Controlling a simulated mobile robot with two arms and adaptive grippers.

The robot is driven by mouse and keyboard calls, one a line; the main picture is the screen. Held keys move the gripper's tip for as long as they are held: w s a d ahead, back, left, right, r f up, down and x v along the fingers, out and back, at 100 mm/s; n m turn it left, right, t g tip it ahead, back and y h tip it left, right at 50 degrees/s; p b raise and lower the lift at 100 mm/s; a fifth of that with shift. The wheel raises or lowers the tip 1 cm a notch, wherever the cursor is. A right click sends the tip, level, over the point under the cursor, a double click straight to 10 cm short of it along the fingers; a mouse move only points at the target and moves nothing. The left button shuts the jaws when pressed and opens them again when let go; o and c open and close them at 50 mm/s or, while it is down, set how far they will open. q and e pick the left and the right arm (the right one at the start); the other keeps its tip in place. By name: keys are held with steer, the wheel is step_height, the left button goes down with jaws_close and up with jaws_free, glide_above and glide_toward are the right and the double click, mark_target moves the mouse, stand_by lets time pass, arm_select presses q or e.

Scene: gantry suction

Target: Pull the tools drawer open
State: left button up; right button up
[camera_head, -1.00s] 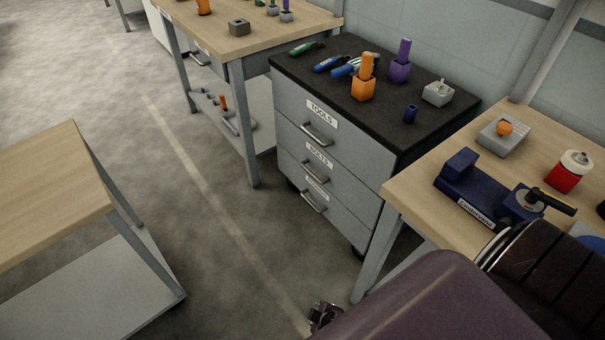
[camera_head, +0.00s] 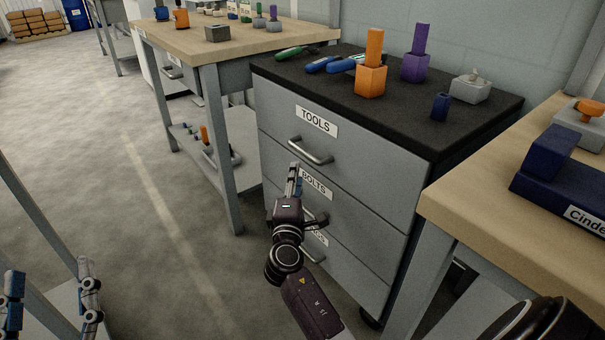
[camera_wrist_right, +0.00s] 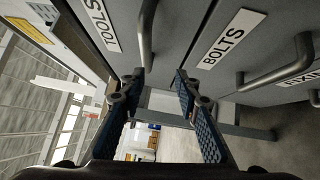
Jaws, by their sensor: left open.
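The tools drawer (camera_head: 350,158) is the top drawer of a grey cabinet, labelled TOOLS, and its front looks flush with the cabinet. Its curved metal handle (camera_head: 311,152) sits under the label. My right gripper (camera_head: 294,172) is just below and in front of this handle's left end. In the right wrist view, its two fingers (camera_wrist_right: 158,85) are apart with nothing held. The tools handle (camera_wrist_right: 147,35) shows there beyond or between the fingertips; I cannot tell whether it touches them. My left gripper (camera_head: 50,285) is open and empty at the lower left, far from the cabinet.
The BOLTS drawer handle (camera_head: 314,217) is partly hidden behind my right gripper. Wooden-topped benches stand left (camera_head: 240,38) and right (camera_head: 480,205) of the cabinet. Tools and coloured blocks sit on its black top (camera_head: 400,110). The floor (camera_head: 130,200) in front is open.

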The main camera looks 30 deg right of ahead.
mark_target(302, 149)
steer(key=shift+h, duration=0.5)
steer(key=w+d+r, duration=0.1)
steer(key=w+d+r+b, duration=0.1)
steer(key=w+d, duration=0.1)
steer(key=w+d+r, duration=0.1)
steer(key=d, duration=0.1)
steer(key=shift+w+d, duration=0.1)
steer(key=shift+w, duration=0.3)
steer(key=shift+w+d, duration=0.3)
steer(key=shift+w, duration=0.05)
arm_select(q)
steer(key=s+r+t+h, duration=0.1)
steer(key=s+r+t, duration=0.2)
steer(key=s+r, duration=0.2)
steer(key=shift+s+a+r+t, duration=0.2)
steer(key=shift+a+r+t, duration=0.15)
steer(key=shift+r, duration=0.3)
arm_select(e)
steer(key=shift+c, duration=0.4)
jaws_close()
